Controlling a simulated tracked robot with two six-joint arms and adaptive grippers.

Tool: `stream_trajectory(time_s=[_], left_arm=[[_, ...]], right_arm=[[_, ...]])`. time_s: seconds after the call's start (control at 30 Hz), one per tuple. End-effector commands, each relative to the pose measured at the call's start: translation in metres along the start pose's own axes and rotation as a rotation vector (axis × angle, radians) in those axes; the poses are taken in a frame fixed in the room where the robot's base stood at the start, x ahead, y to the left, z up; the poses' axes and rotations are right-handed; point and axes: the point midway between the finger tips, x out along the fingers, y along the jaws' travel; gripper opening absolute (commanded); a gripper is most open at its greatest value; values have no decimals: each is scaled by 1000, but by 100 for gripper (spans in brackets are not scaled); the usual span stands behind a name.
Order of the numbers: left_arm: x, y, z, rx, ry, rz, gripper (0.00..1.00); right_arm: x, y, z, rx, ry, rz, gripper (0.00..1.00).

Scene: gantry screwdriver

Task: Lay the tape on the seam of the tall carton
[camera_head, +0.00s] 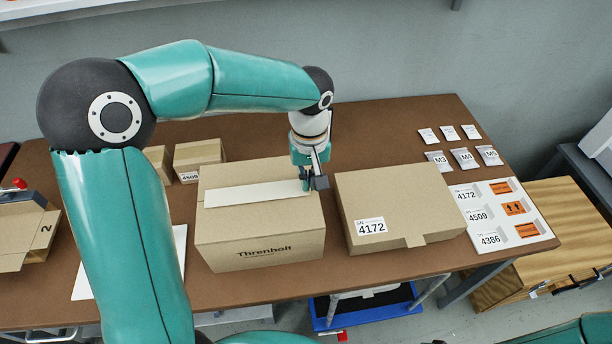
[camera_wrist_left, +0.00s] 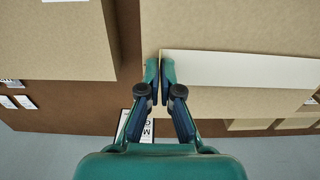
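The tall carton (camera_head: 262,240), brown and marked "Threnholt", stands on the middle of the brown table. A white strip of tape (camera_head: 255,193) runs across its top; it also shows in the wrist view (camera_wrist_left: 240,70). My left gripper (camera_head: 310,183) is at the right end of the tape, low over the carton's top. In the left wrist view its fingertips (camera_wrist_left: 160,72) are close together, with the tape's end edge between them. Whether the whole strip touches the carton cannot be told. My right gripper is not in view.
A flatter carton (camera_head: 400,205) labelled 4172 stands close on the right. Small cartons (camera_head: 198,156) are behind left, an open box (camera_head: 28,235) far left. A label sheet (camera_head: 500,215) and small packets (camera_head: 464,158) lie at the right. The table's back middle is clear.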

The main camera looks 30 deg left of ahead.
Motion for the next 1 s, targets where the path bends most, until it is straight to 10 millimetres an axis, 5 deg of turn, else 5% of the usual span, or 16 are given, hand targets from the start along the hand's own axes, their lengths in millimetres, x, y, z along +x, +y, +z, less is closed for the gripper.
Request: stream_trajectory(time_s=[1.0], left_arm=[[5, -1, 0, -2, 0, 0, 0]], right_arm=[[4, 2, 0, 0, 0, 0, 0]])
